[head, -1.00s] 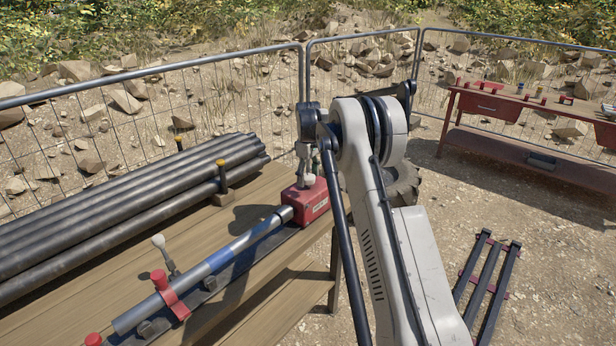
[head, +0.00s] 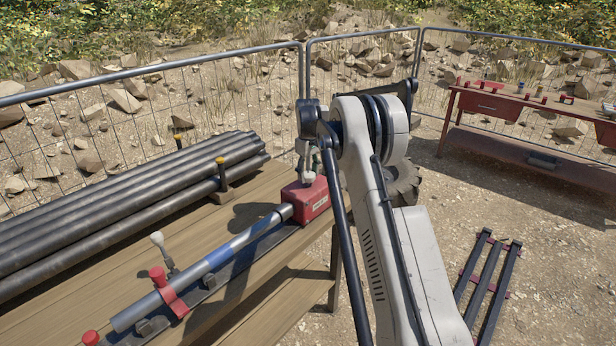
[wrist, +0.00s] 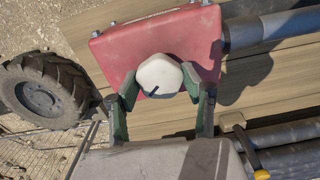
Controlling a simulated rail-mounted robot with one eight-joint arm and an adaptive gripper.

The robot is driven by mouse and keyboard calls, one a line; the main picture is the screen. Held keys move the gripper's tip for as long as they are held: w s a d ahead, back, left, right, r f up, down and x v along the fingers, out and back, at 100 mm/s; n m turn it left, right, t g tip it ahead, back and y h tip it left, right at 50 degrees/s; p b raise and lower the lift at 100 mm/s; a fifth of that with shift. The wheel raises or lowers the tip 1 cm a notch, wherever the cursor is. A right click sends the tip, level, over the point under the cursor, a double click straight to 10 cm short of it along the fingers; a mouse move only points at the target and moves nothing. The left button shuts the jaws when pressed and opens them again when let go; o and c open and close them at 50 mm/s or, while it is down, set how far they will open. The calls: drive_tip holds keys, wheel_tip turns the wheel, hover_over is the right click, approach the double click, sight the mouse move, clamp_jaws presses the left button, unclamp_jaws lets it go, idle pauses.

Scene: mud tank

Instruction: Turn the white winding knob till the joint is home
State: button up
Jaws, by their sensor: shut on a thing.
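The white winding knob (wrist: 159,76) sits on the red box (wrist: 120,50), with a small dark mark on its lower left side in the wrist view. My gripper (wrist: 160,90) is shut on the knob, with a green finger on each side of it. In the head view the red box (head: 316,197) stands at the far end of the bench rail, and my gripper (head: 306,172) is above it, partly behind my arm. The joint inside the box is hidden.
A red clamp (head: 170,293) with a white-tipped lever (head: 158,240) holds the pipe's near part. Dark pipes (head: 120,205) are stacked on the bench behind, with a yellow-capped post (head: 221,172) beside them. A wheel (wrist: 45,92) stands on the ground beyond the bench.

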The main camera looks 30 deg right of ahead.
sight(308, 174)
drive_tip(key=m+b, duration=0.2)
drive_tip(key=m, duration=0.2)
drive_tip(key=shift+f, duration=0.1)
drive_tip(key=m+b, duration=0.2)
drive_tip(key=m, duration=0.3)
drive_tip(key=shift+m, duration=0.4)
drive_tip(key=m+b, duration=0.1)
drive_tip(key=m, duration=0.8)
drive_tip(key=shift+m, duration=0.6)
drive_tip(key=o, duration=1.2)
drive_tip(key=shift+c, duration=0.2)
drive_tip(key=shift+r, duration=0.2)
wheel_tip(308, 174, up, 12)
drive_tip(key=shift+f, duration=0.1)
